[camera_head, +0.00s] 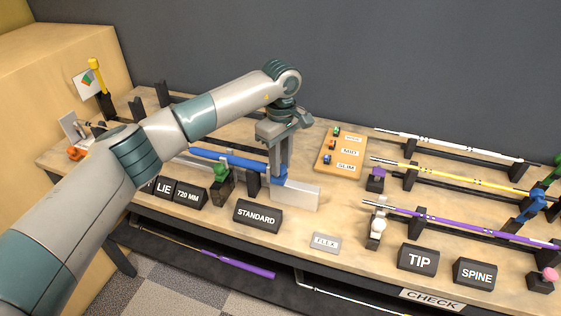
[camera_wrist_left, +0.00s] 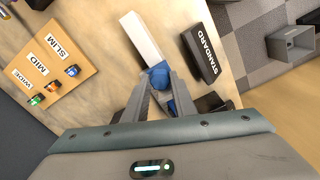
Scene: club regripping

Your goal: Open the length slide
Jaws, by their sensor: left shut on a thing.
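My left gripper (camera_head: 280,174) points down over the middle of the bench, its fingers shut on a blue part at the right end of a blue bar (camera_head: 228,160). I take this bar to be part of the length slide. A pale block (camera_head: 297,193) sticks out to the right just past the fingers. In the left wrist view, the blue part (camera_wrist_left: 159,76) shows between the fingertips of the left gripper (camera_wrist_left: 157,88), with the pale block (camera_wrist_left: 142,38) beyond. The fingers hide part of the joint between bar and block. My right gripper is not in view.
Black signs reading 720 MM (camera_head: 187,195) and STANDARD (camera_head: 257,216) stand in front. A wooden board (camera_head: 341,152) with MID and SLIM labels lies behind to the right. White, yellow and purple (camera_head: 460,222) shafts rest on black stands at right. A green knob (camera_head: 221,171) stands left of the gripper.

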